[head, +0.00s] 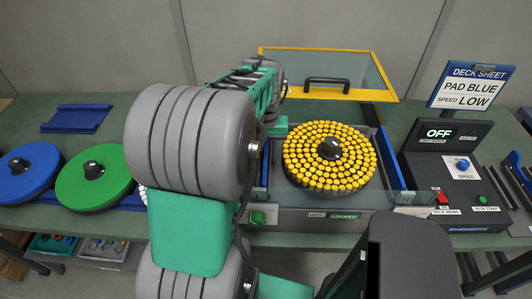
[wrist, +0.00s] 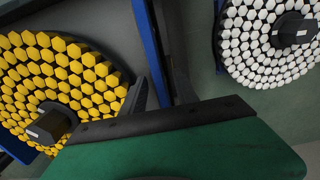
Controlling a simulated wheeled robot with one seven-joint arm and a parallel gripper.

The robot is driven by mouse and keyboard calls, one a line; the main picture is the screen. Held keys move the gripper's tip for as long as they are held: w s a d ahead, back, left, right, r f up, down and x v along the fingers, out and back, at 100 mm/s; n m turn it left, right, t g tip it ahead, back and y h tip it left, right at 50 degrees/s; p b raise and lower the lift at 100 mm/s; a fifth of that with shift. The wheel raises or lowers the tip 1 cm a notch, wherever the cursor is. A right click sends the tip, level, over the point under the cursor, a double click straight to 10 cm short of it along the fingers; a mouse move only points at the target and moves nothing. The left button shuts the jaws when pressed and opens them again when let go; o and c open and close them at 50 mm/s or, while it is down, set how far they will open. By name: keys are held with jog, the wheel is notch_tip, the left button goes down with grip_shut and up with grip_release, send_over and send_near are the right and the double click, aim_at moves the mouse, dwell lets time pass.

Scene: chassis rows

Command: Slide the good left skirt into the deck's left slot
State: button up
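The deck (head: 330,195) stands at centre, holding a round yellow-studded pad (head: 300,165). A blue strip (head: 262,172) runs along its left edge, partly behind my arm, and another (head: 391,160) along its right. I cannot tell whether the left strip is a fitted skirt or the slot's wall. A blue channel-shaped piece (head: 77,118), perhaps a skirt, lies on the bench at back left.
Blue (head: 28,170) and green (head: 93,175) pads lie at left; a white-studded pad (wrist: 270,40) shows in the wrist view. A yellow-framed guard (head: 330,68) stands raised behind the deck. The control box (head: 455,170) reads OFF. A deck sheet (head: 470,85) stands behind it.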

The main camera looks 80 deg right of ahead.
notch_tip(320, 180, up, 8)
jog(key=shift+f+b, duration=0.1)
jog(key=shift+b, duration=0.35)
jog(key=w+a+n+t+h, duration=0.1)
jog(key=w+a+n, duration=0.3)
jog(key=w+a, duration=0.6)
jog(key=w+a+n, duration=0.4)
jog(key=w+a, duration=0.4)
jog(key=w, duration=0.5)
jog(key=a+f+n+t, duration=0.1)
jog(key=a+n, duration=0.1)
jog(key=a, duration=0.5)
jog(key=w+a+f+n, duration=0.1)
jog(key=a+n, duration=0.2)
jog(key=a, duration=0.5)
jog(key=w+a+f+n+t+y, duration=0.1)
jog(key=a+n, duration=0.1)
jog(key=a, duration=0.6)
jog(key=shift+w+f+n+t, duration=0.25)
jog(key=shift+f+n+t, duration=0.05)
